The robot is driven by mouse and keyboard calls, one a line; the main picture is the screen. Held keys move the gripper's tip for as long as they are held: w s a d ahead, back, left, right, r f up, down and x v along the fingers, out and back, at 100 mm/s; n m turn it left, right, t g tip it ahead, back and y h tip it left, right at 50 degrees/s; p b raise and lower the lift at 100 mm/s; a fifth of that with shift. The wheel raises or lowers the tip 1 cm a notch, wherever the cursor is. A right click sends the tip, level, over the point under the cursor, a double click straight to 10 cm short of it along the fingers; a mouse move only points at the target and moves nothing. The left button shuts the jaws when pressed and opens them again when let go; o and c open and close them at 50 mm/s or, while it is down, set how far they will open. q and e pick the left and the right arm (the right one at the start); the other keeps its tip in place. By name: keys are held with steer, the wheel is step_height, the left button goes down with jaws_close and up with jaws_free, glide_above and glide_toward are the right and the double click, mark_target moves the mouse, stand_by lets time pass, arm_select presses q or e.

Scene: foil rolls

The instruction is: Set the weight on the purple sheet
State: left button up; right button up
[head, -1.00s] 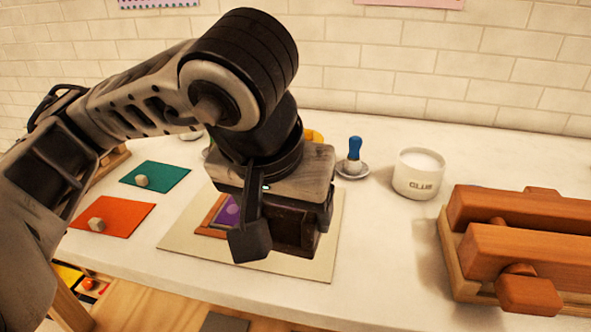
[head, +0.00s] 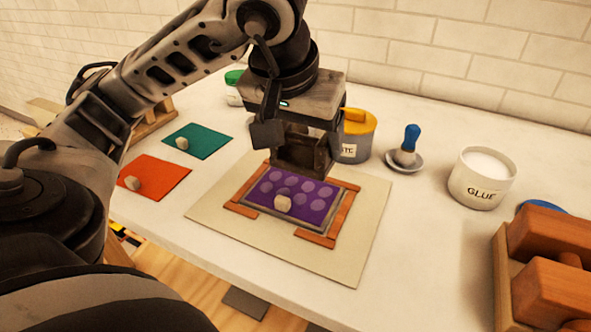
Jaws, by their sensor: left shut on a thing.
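The purple sheet (head: 313,191), with lighter round spots, lies in a wooden frame (head: 340,218) on a beige board. A small pale stone (head: 283,203) sits on its near part. My left gripper (head: 298,142) is shut on a dark brown block (head: 305,152), which looks like the weight. It holds the block upright over the sheet's far edge. The block hides part of that edge, and I cannot tell if it touches the sheet. My right gripper is not in view.
A teal sheet (head: 208,139) and an orange sheet (head: 160,180), each with a stone, lie to the left.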

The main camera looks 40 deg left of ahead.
arm_select(q)
glide_toward(301, 182)
steer(key=shift+w+a+b, duration=0.15)
steer(key=shift+w+b, duration=0.25)
steer(key=shift+w, duration=0.2)
steer(key=shift+w+a+f, duration=0.15)
steer(key=shift+f, duration=1.6)
steer(key=shift+f, duration=0.1)
steer(key=o, duration=1.7)
steer(key=shift+f, duration=0.1)
